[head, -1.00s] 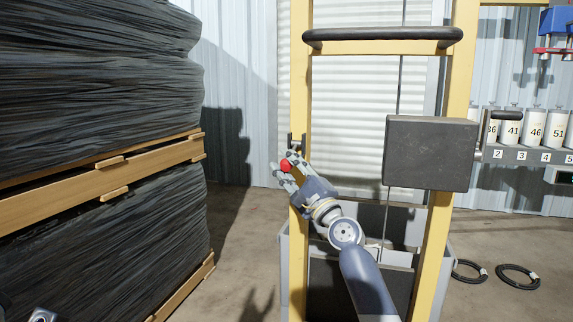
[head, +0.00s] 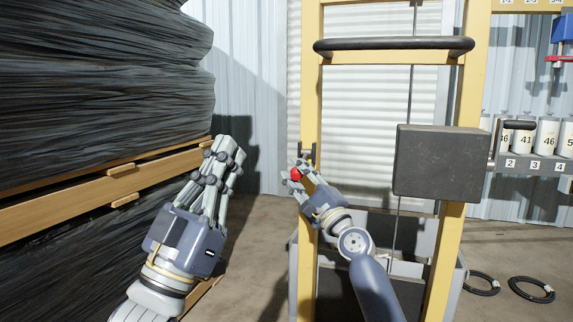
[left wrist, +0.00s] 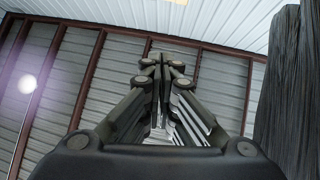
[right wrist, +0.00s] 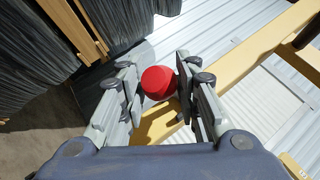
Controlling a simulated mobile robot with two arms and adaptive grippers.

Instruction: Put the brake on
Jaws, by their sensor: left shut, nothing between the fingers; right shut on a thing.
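The brake lever's red knob (head: 296,174) sits on the left yellow post (head: 311,100) of the lift frame. My right gripper (head: 297,176) is shut on the red knob; in the right wrist view the knob (right wrist: 158,83) lies between its fingertips. Most of the lever's arm is hidden by the gripper, with a dark bracket (head: 308,152) just above. My left gripper (head: 228,150) is raised at the left, in front of the wrapped stack, shut and empty. In the left wrist view its fingers (left wrist: 163,65) meet, with wall and ceiling behind.
A black-wrapped pallet stack (head: 100,60) fills the left. The yellow frame carries a dark push bar (head: 395,45) and a dark grey box (head: 440,162). Cable coils (head: 531,290) lie on the floor at right, near a shelf of numbered cylinders (head: 547,135).

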